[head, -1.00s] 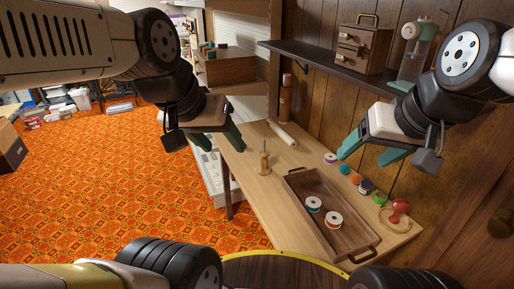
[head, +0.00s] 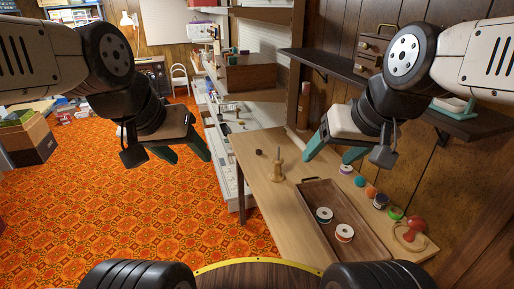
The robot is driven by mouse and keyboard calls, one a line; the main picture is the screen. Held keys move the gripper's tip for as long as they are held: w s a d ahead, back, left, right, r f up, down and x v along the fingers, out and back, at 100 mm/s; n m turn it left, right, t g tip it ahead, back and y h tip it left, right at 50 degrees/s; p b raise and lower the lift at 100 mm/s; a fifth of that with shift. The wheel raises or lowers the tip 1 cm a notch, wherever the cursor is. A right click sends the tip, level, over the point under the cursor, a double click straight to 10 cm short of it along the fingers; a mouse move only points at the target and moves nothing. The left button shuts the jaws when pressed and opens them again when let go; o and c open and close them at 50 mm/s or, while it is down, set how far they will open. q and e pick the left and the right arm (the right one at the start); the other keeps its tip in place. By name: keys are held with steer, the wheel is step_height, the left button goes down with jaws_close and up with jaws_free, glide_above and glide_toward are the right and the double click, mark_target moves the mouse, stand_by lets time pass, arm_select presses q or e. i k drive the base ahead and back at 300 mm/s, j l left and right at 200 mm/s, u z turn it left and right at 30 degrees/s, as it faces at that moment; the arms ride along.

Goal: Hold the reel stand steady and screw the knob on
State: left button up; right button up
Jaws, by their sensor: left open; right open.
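The reel stand (head: 277,172) is a small light-wood piece with a thin upright spindle, standing on the wooden table behind the tray. A small dark round piece (head: 259,152) lies on the table to its left and behind it; it may be the knob, but it is too small to be sure. My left gripper (head: 185,156) is open and empty, left of the table, over the floor in the picture. My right gripper (head: 332,155) is open and empty, above the table to the right of the reel stand. Neither gripper touches the stand.
A wooden tray (head: 311,205) with two thread reels (head: 344,232) takes up the table's front. Several coloured reels and a red mushroom-shaped piece (head: 417,224) line the right side. A dark shelf (head: 345,72) juts from the wall. Bare tabletop (head: 250,172) surrounds the stand.

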mark_target(276, 176)
steer(key=j, duration=0.55)
steer(key=i+j+z, duration=0.1)
steer(key=j, duration=0.3)
steer(key=i+j, duration=0.15)
steer(key=j, duration=0.25)
steer(key=i+j+z, duration=0.15)
steer(key=j, duration=0.25)
steer(key=i+j+z, duration=0.1)
steer(key=i, duration=0.25)
steer(key=i+j, duration=0.2)
steer(key=i, duration=0.15)
steer(key=i+l+z, duration=0.15)
steer(key=i+l, duration=0.3)
